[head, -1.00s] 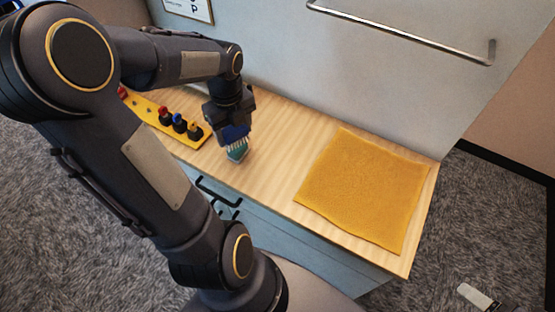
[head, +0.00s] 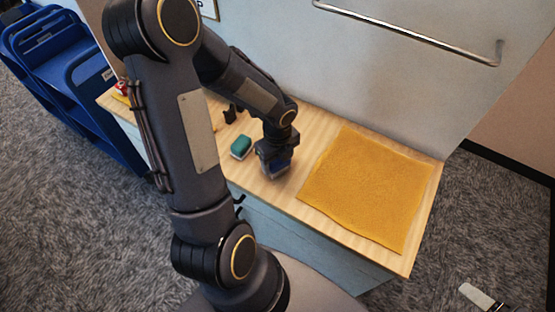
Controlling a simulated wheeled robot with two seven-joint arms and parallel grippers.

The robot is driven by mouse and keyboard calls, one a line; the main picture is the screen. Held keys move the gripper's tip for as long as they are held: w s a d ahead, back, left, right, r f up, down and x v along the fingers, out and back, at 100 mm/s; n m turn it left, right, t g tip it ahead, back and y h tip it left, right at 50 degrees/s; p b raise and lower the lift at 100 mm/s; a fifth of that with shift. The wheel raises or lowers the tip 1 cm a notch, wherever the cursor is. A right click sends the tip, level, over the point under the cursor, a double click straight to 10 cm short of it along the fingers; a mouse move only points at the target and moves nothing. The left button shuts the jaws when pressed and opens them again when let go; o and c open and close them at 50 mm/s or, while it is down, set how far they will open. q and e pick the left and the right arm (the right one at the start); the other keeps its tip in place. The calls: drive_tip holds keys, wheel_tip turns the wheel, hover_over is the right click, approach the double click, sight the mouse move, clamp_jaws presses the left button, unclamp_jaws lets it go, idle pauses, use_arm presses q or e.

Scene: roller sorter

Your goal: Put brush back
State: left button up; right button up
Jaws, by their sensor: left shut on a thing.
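My left gripper (head: 274,168) is shut on the brush (head: 279,166) and points down over the wooden counter, left of the yellow cloth. A teal block (head: 241,147) lies on the counter just left of the gripper.
The wooden counter (head: 286,197) holds a flat yellow cloth (head: 365,190) on its right. Small dark items (head: 231,115) stand behind the arm. A metal rail (head: 410,33) is on the back panel. Blue cart-like frames (head: 75,90) stand at far left.

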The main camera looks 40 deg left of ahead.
use_arm(q)
drive_tip(key=shift+f, duration=0.1)
drive_tip(key=o, duration=1)
wheel_tip(320, 180, up, 11)
drive_tip(key=shift+r+p, duration=0.15)
drive_tip(key=shift+p, duration=0.2)
drive_tip(key=s+d+r+n+t+h, duration=0.2)
drive_tip(key=s+d+r+n, duration=0.2)
drive_tip(key=n, duration=0.7)
drive_tip(key=s+d+r+n+t+h, duration=0.1)
drive_tip(key=s+d+r+n+t, duration=0.2)
drive_tip(key=s+n, duration=0.5)
drive_tip(key=d+r+n, duration=0.1)
drive_tip(key=d+n, duration=0.1)
drive_tip(key=n, duration=0.2)
drive_tip(key=shift+t+h, duration=0.3)
drive_tip(key=shift+h, duration=0.1)
